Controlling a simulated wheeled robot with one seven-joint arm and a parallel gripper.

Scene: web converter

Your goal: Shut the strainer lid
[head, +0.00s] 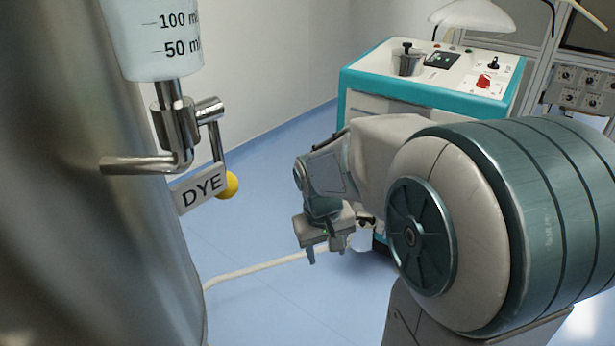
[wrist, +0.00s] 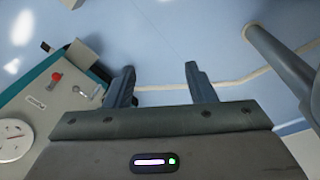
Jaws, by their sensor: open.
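I cannot pick out a strainer lid for certain. A small metal pot with a black knob on top (head: 407,60) stands on the teal and white machine (head: 375,92) in the head view; I cannot tell whether it is the strainer. My gripper (head: 328,250) hangs over the floor in front of this machine, pointing down. In the wrist view my gripper (wrist: 162,85) has its two fingers well apart, with only blue floor and a pale hose between them. It touches nothing that I can see.
A large steel vessel (head: 75,200) fills the left, with a graduated dye cup (head: 155,40), a valve handle (head: 140,164) and a yellow ball (head: 228,185). A pale hose (head: 255,268) crosses the floor. A white dome (head: 475,15) is behind the machine. The middle floor is otherwise clear.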

